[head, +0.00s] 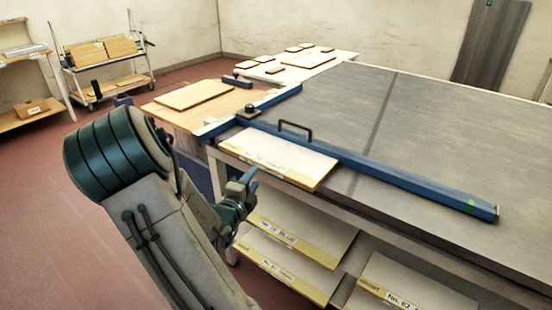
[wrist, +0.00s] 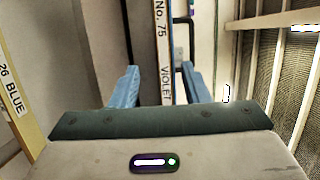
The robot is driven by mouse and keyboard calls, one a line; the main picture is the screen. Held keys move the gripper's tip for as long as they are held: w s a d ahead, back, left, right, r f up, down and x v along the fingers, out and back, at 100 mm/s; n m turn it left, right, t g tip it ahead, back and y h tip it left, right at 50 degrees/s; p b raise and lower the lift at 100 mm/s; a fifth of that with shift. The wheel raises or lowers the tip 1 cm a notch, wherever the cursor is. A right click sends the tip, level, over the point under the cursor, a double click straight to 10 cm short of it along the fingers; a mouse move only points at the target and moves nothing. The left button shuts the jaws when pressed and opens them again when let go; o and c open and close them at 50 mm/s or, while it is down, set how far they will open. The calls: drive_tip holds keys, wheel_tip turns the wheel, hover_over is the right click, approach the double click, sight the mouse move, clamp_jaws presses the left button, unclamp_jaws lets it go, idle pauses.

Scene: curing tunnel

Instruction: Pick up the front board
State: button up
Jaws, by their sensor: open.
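The front board (head: 285,160), pale with a yellow labelled edge, lies flat at the front edge of the grey table, against a blue bar. In the wrist view its narrow edge (wrist: 163,50) reads "No. 75 VIOLET" and runs between my two blue fingers. My gripper (head: 250,180) is open, just in front of the board's labelled edge. In the wrist view my gripper (wrist: 160,85) has a gap on both sides of the board edge. I cannot tell whether the fingertips reach past the edge.
The blue bar (head: 400,175) with a black handle (head: 296,128) crosses the grey table (head: 450,110). Labelled boards (head: 295,240) lie on shelves below; one marked "26 BLUE" (wrist: 14,90) shows in the wrist view. A trolley (head: 105,65) stands back left. The red floor at left is clear.

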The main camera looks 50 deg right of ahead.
sight(261, 167)
drive_tip(key=x, duration=0.2)
drive_tip(key=p+x, duration=0.1)
drive_tip(key=x, duration=0.4)
drive_tip(key=shift+w+d+r, duration=0.1)
drive_tip(key=shift+d+r, duration=0.15)
drive_tip(key=shift+c, duration=0.3)
clamp_jaws()
